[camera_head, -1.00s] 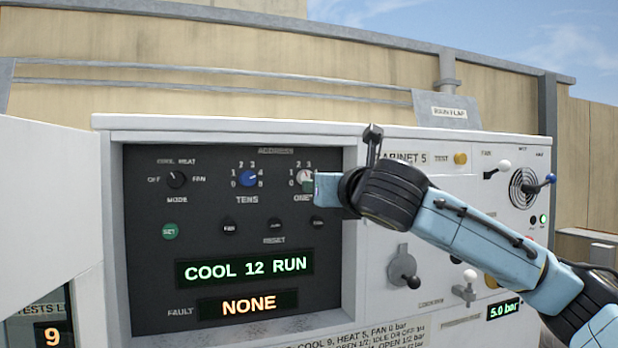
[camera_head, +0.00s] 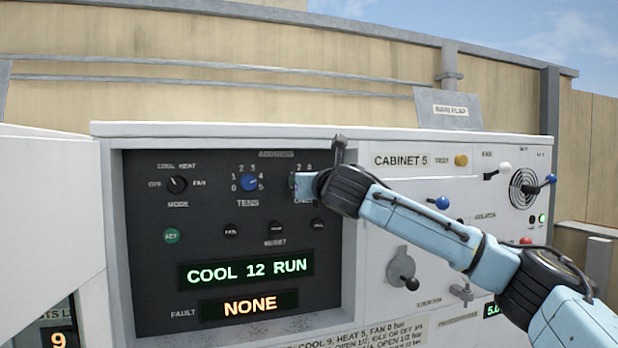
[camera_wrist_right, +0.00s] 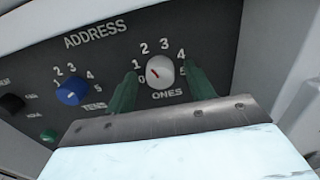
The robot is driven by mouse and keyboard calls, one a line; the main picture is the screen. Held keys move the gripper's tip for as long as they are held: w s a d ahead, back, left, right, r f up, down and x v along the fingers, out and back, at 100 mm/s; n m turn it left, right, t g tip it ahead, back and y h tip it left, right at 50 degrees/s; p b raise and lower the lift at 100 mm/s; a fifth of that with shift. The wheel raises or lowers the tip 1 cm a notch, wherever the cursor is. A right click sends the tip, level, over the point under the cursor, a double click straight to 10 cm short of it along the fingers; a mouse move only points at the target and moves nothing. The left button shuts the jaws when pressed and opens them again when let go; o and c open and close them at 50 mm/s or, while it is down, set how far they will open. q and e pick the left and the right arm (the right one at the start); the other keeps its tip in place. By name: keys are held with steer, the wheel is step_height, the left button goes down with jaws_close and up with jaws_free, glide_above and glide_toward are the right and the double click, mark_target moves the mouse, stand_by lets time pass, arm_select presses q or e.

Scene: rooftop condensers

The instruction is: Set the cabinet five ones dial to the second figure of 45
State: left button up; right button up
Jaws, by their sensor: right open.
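The white ones dial (camera_wrist_right: 160,72) is on the dark address panel in the right wrist view. Its figures run around it, and a small red mark on its face points to the upper left, roughly toward 0 or 1. My right gripper (camera_wrist_right: 161,80) is open, its green fingers on either side of the dial; I cannot tell if they touch it. In the head view my right gripper (camera_head: 294,185) covers most of this dial. The blue tens dial (camera_head: 249,183) is to its left, its white mark toward 4. My left gripper is not in view.
The display (camera_head: 247,270) reads COOL 12 RUN and the fault display (camera_head: 248,304) reads NONE. A mode knob (camera_head: 177,184), a green button (camera_head: 171,236) and small dark buttons share the panel. An open white door (camera_head: 50,220) stands at left; levers and a yellow button (camera_head: 461,160) are at right.

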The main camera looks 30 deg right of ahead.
steer(key=shift+w+d, duration=0.1)
steer(key=shift+w, duration=0.05)
steer(key=c, duration=1)
